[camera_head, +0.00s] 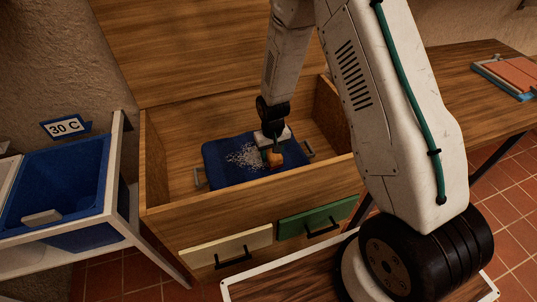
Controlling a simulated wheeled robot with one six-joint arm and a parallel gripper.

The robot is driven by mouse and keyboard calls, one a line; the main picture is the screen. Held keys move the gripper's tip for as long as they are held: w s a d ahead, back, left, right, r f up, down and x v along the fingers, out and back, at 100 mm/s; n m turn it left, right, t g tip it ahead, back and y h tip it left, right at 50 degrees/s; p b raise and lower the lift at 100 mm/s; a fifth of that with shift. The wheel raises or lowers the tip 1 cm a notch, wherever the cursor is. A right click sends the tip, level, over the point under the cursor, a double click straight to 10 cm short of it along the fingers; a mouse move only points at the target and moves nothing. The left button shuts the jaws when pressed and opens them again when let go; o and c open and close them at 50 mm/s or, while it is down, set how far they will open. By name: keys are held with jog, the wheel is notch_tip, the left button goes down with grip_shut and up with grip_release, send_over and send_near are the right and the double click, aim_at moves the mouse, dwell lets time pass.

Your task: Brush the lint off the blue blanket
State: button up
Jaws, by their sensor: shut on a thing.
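The blue blanket (221,176) lies flat inside an open wooden chest. A patch of white lint (245,157) is scattered over its middle. My gripper (273,142) points down over the right part of the blanket and is shut on a brush (275,159) with an orange-brown part showing. The brush is at the right edge of the lint patch. I cannot tell whether it touches the blanket. My gripper's fingertips are small and partly hidden.
The chest's front wall (180,213) and raised lid (190,45) surround the blanket. Grey handles (309,149) show beside it. A blue bin (60,190) stands at left under a "30 C" sign (65,126). A wooden table (455,75) is at right.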

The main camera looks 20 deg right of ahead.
jog(key=shift+d, duration=0.8)
jog(key=shift+d+r, duration=0.15)
jog(key=shift+r, duration=4.35)
